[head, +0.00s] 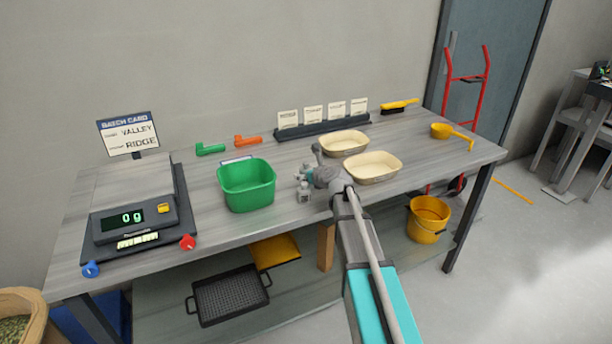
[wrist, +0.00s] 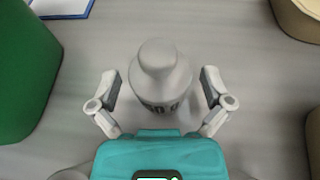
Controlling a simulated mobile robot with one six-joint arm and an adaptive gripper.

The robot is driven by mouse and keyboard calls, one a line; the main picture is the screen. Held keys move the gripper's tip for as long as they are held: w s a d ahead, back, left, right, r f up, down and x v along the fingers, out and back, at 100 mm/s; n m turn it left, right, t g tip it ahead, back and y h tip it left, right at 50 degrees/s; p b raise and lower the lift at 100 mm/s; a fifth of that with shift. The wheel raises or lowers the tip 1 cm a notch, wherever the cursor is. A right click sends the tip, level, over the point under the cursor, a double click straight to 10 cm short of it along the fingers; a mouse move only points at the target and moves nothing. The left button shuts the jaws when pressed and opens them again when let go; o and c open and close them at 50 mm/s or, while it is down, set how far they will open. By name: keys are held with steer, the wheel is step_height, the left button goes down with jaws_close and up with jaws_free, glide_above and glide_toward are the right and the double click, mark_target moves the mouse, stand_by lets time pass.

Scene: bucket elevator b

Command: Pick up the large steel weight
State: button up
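A large steel weight (wrist: 160,72) with a rounded knob on top stands upright on the table in the wrist view. Dark lettering on its front is partly hidden. My gripper (wrist: 159,84) is open, with one finger on each side of the weight; small gaps show between the fingers and the weight. In the head view my gripper (head: 304,182) is low over the table, right of the green bin, and I cannot clearly tell the weight from the gripper there.
A green bin (head: 247,186) stands close to the left of my gripper. Two cream trays (head: 372,167) (head: 344,143) stand to the right. A scale (head: 131,218) reading 0 g is at the left. A card rack (head: 322,128) lines the back.

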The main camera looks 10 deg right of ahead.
steer(key=c, duration=1.2)
steer(key=shift+r, duration=0.25)
steer(key=shift+r+p, duration=0.75)
steer(key=shift+p, duration=0.2)
steer(key=s+r+p, duration=1.1)
steer(key=s, duration=0.3)
steer(key=shift+a, duration=0.15)
